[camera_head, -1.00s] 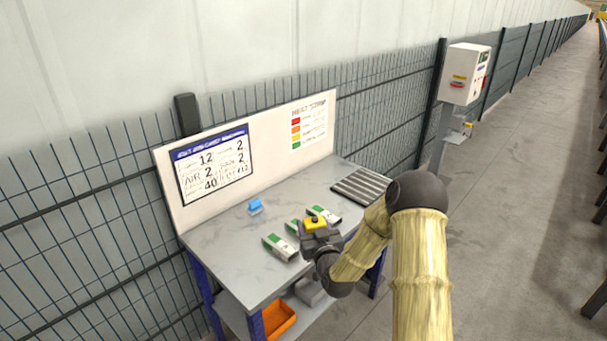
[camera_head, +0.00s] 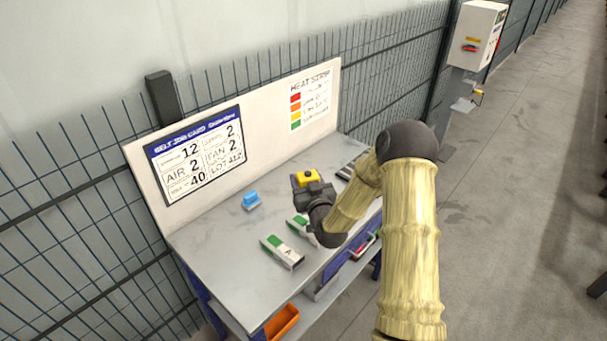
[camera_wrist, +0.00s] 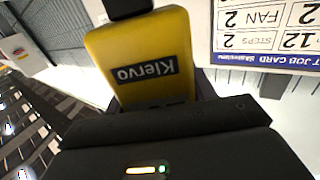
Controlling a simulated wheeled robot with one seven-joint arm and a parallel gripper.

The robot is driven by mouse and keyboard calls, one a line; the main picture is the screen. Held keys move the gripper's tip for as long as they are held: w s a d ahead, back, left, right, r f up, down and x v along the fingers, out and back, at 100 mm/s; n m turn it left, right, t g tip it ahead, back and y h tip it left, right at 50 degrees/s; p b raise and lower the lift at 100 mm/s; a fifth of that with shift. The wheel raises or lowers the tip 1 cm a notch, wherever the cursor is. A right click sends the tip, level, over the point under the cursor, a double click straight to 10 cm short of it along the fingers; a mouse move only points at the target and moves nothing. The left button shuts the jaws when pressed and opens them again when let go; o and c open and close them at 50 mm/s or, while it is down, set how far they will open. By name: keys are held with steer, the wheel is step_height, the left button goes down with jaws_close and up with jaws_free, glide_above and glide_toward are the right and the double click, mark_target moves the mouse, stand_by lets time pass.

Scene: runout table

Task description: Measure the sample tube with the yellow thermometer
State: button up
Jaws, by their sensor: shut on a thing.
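My gripper (camera_head: 311,190) is shut on the yellow thermometer (camera_head: 308,177) and holds it above the table, right of its middle. In the wrist view the yellow thermometer (camera_wrist: 145,55) fills the upper middle and carries a dark "Klervo" label. Its tip is out of sight. White and green cartons (camera_head: 282,251) lie on the table below and left of my gripper; my wrist partly hides another carton (camera_head: 301,222). A small blue item (camera_head: 251,201) stands near the board. I cannot make out a sample tube for certain.
The grey table (camera_head: 215,238) has bare room at its left. A white board (camera_head: 265,115) with a job card (camera_head: 196,155) stands along the back. A dark slatted rack (camera_head: 350,168) lies at the right, partly behind my arm. An orange bin (camera_head: 282,323) sits on the shelf below.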

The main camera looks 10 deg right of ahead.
steer(key=shift+s, duration=0.2)
steer(key=shift+w+f+b, duration=0.1)
steer(key=shift+f+b, duration=1.2)
steer(key=shift+f, duration=1.65)
steer(key=shift+f+b, duration=0.45)
steer(key=shift+f+b, duration=0.35)
steer(key=shift+b, duration=0.05)
stand_by(1.2)
steer(key=shift+r+p, duration=1.7)
steer(key=shift+r, duration=2.05)
